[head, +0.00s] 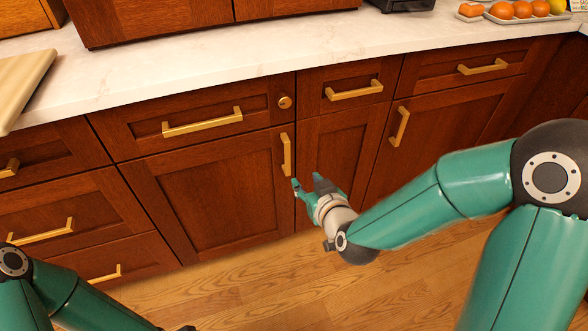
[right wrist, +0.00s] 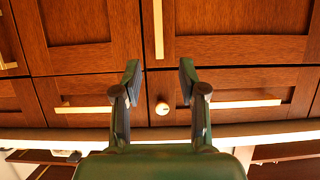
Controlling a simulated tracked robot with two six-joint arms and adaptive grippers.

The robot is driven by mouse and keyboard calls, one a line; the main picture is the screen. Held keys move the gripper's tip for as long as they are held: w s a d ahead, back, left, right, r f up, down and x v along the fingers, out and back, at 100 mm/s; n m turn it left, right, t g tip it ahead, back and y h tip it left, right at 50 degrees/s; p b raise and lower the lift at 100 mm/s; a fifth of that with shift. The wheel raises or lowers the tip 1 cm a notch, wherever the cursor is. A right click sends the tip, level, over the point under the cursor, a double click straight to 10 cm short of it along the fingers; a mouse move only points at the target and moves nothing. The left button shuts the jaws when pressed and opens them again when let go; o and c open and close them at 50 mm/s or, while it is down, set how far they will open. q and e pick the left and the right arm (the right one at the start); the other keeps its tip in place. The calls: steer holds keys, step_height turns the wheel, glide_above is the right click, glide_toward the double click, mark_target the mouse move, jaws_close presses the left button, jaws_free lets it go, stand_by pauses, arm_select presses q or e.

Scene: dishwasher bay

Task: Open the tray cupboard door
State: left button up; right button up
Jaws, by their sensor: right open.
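A wide brown wooden cupboard door (head: 205,195) is shut in the head view, with an upright brass handle (head: 286,155) at its right edge. A narrower shut door (head: 338,150) stands to its right. No label shows which is the tray cupboard. My right gripper (head: 306,183) is open and empty, just below and right of the upright handle in the head view. In the right wrist view, the handle (right wrist: 158,28) lies beyond the open fingertips (right wrist: 160,66), in line with the gap between them. My left gripper is out of view; only its arm shows at lower left.
A round brass knob (head: 285,102) sits above the door handle. Drawers with brass handles (head: 202,122) surround the door. A pale countertop (head: 190,65) runs above, with a board (head: 22,82) at left. The wooden floor (head: 260,285) before the cupboards looks clear.

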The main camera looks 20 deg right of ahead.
mark_target(288, 157)
steer(key=x, duration=0.5)
steer(key=b+x, duration=0.1)
steer(key=x, duration=1)
steer(key=shift+w+d+r+b, duration=0.2)
steer(key=shift+w+b, duration=0.15)
steer(key=shift+w, duration=0.2)
jaws_close()
